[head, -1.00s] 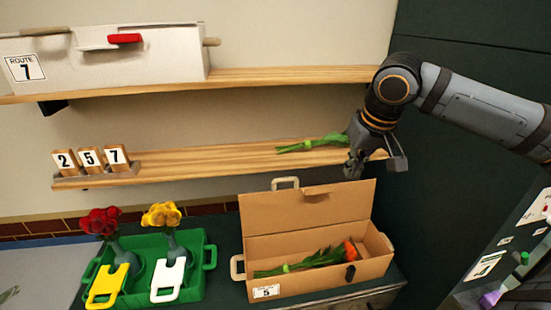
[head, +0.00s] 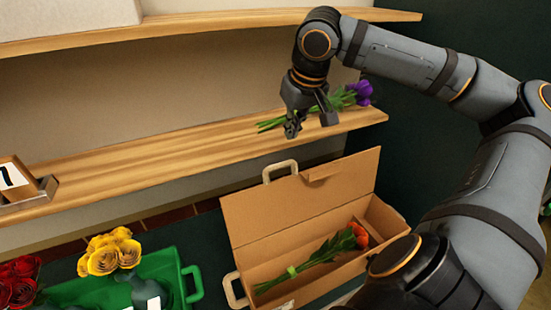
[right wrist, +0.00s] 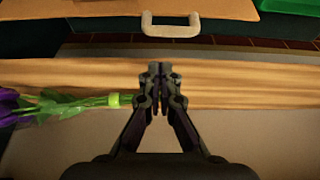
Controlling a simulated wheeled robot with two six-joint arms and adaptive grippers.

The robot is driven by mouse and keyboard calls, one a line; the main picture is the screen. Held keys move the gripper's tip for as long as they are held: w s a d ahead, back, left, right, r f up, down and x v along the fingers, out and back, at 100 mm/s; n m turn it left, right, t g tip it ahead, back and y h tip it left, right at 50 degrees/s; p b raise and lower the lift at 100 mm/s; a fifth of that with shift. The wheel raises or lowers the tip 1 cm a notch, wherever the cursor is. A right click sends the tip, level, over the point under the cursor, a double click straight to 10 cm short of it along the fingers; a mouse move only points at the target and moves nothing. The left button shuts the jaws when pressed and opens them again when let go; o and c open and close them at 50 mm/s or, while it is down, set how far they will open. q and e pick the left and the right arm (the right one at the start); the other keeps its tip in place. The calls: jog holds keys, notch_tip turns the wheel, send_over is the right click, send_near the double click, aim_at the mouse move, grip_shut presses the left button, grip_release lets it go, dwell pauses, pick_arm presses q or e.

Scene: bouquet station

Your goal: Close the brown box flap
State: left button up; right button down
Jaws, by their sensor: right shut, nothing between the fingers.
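The brown box (head: 262,272) stands open below the shelf. Its flap (head: 285,212) is raised and leans back at the rear, with a pale handle (head: 280,168) at its top edge; the handle also shows at the top of the right wrist view (right wrist: 170,29). A red-orange flower (head: 358,236) with green stems lies inside the box. My right gripper (head: 309,124) is shut and empty, above the flap and in front of the shelf. In the right wrist view its fingertips (right wrist: 160,72) are together over the shelf edge, apart from the handle. My left gripper is out of view.
A purple flower (head: 358,93) lies on the wooden shelf (head: 180,158), close behind my right gripper. A green tray (head: 183,285) with yellow flowers (head: 110,252) and red flowers (head: 18,280) stands left of the box. Another shelf (head: 230,27) runs above.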

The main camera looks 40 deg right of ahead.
pick_arm(q)
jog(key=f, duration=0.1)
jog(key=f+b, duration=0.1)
jog(key=b, duration=0.1)
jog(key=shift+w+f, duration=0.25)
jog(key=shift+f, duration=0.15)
pick_arm(e)
jog(key=x, duration=1)
jog(key=shift+w+f, duration=0.2)
jog(key=shift+w, duration=0.1)
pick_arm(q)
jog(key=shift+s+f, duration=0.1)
pick_arm(e)
jog(key=shift+w, duration=0.1)
